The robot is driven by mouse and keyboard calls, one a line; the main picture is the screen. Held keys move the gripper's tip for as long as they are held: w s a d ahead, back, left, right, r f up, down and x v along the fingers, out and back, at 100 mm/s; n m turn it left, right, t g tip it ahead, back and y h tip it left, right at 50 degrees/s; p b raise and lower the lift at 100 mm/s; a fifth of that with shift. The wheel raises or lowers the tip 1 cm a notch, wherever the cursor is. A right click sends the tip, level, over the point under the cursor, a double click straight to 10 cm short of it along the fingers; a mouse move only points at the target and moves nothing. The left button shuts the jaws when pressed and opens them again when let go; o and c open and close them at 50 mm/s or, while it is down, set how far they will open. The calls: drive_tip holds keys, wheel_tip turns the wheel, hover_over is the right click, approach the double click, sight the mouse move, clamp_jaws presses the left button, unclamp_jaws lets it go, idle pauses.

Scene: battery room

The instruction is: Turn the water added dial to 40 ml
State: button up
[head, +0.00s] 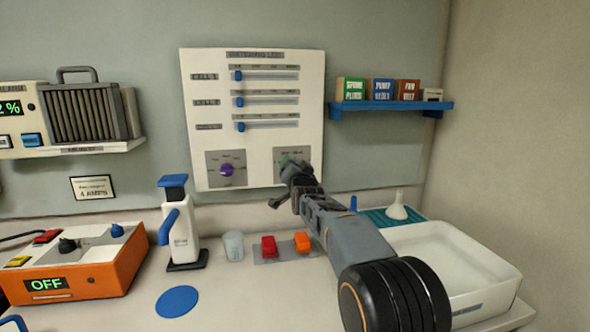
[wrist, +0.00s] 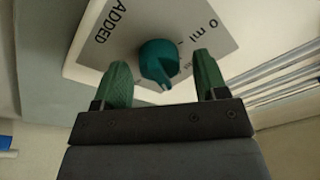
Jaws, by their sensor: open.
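The water added dial is a teal knob (wrist: 159,62) on a grey square plate (wrist: 105,50) in the wrist view. Print reading "ADDED" and "0 ml" shows on the plate. In the head view the plate (head: 281,157) is at the lower right of the white wall panel (head: 205,120), and my gripper hides much of it. My gripper (wrist: 158,85) is open, its green fingertips on either side of the knob with gaps showing. In the head view my gripper (head: 291,170) is right at the plate. The full scale and exact pointer setting cannot be read.
Three sliders (head: 265,100) and a purple knob (head: 227,170) are on the same panel. A blue shelf (head: 390,107) with small boxes is to its right. Below are a white dispenser (head: 182,225), a cup (head: 233,246), red and orange blocks, and a white tray (head: 500,285).

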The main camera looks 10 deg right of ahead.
drive_tip(key=s+f+b, duration=0.2)
drive_tip(key=s, duration=1.1)
drive_tip(key=shift+s+a, duration=0.2)
drive_tip(key=shift+s, duration=0.15)
drive_tip(key=shift+f, duration=0.1)
wheel_tip(320, 180, down, 10)
drive_tip(key=s+r+n+g, duration=0.1)
drive_tip(key=s+n+g, duration=0.15)
drive_tip(key=g, duration=0.25)
drive_tip(key=s+f+n+g+p, duration=0.3)
drive_tip(key=s+f+g+p, duration=0.15)
drive_tip(key=s, duration=0.35)
drive_tip(key=s+r+n+g+p, duration=0.1)
drive_tip(key=s+r+g+p, duration=0.1)
drive_tip(key=s+p, duration=0.3)
drive_tip(key=s+r+n+g+p, duration=0.1)
drive_tip(key=s+r+g+p, duration=0.2)
drive_tip(key=s, duration=0.9)
drive_tip(key=g+p, duration=0.1)
drive_tip(key=p, duration=0.2)
drive_tip(key=shift+s+p, duration=0.2)
drive_tip(key=shift+p, duration=0.1)
